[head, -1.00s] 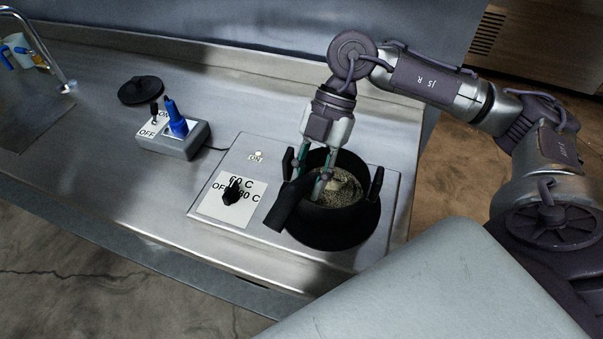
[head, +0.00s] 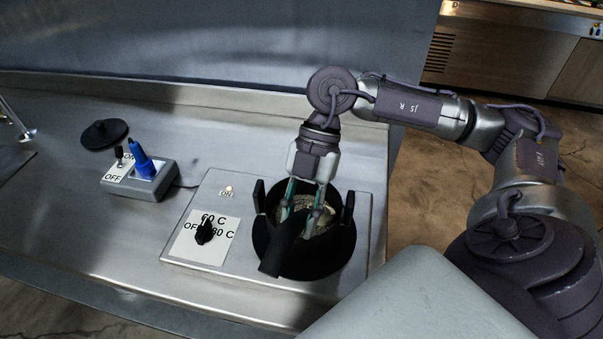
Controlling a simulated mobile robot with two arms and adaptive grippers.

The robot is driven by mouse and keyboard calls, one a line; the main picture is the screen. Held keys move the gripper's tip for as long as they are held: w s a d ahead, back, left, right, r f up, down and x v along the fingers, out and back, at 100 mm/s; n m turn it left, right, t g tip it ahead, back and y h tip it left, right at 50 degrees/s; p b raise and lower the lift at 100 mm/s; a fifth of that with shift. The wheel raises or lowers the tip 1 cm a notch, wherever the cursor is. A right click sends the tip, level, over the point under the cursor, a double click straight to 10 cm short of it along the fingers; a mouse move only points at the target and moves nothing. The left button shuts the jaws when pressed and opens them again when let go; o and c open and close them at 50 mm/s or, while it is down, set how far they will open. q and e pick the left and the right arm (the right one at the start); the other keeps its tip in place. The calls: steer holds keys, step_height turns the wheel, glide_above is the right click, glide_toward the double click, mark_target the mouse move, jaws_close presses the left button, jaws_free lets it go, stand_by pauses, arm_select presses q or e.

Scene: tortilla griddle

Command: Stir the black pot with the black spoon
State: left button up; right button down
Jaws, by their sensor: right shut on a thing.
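The black pot (head: 329,264), with two upright side handles, stands on the hot plate and holds a grainy beige filling (head: 325,222). My right gripper (head: 301,212) reaches down from above into the pot's opening. It is shut on the black spoon (head: 279,250), whose thick dark handle slants toward the lower left across the front rim. The spoon's far end is hidden by the fingers and the filling. I cannot tell how deep it sits. My left gripper is out of view.
The steel hot plate (head: 185,254) has a black knob (head: 204,230) and a lit indicator (head: 229,188). A grey switch box (head: 150,185) with a blue marker-like object (head: 142,158) and a black lid (head: 104,134) stand to the left. Bare counter lies between.

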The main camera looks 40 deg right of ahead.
steer(key=shift+w+a+p, duration=0.2)
steer(key=shift+w+a, duration=0.25)
steer(key=shift+w, duration=0.35)
steer(key=shift+w+a+p, duration=0.25)
steer(key=shift+w+a, duration=0.2)
steer(key=shift+w, duration=0.35)
steer(key=shift+w+a+p, duration=0.2)
steer(key=shift+w+a, duration=0.25)
steer(key=shift+w, duration=0.35)
steer(key=shift+s, duration=0.1)
steer(key=shift+s+d+b, duration=0.15)
steer(key=shift+s+d, duration=0.35)
steer(key=shift+s, duration=0.35)
steer(key=shift+s+d+b, duration=0.1)
steer(key=shift+s+d, duration=0.35)
steer(key=shift+s, duration=0.4)
steer(key=shift+s+d+b, duration=0.15)
steer(key=shift+s+d, duration=0.35)
steer(key=shift+s, duration=0.35)
steer(key=shift+w, duration=0.1)
steer(key=shift+w+a+r, duration=0.1)
steer(key=shift+w+a, duration=0.2)
steer(key=shift+w, duration=0.2)
steer(key=w+a, duration=0.1)
steer(key=w, duration=0.1)
steer(key=w+a+p, duration=0.1)
steer(key=w, duration=0.1)
steer(key=shift+a, duration=0.15)
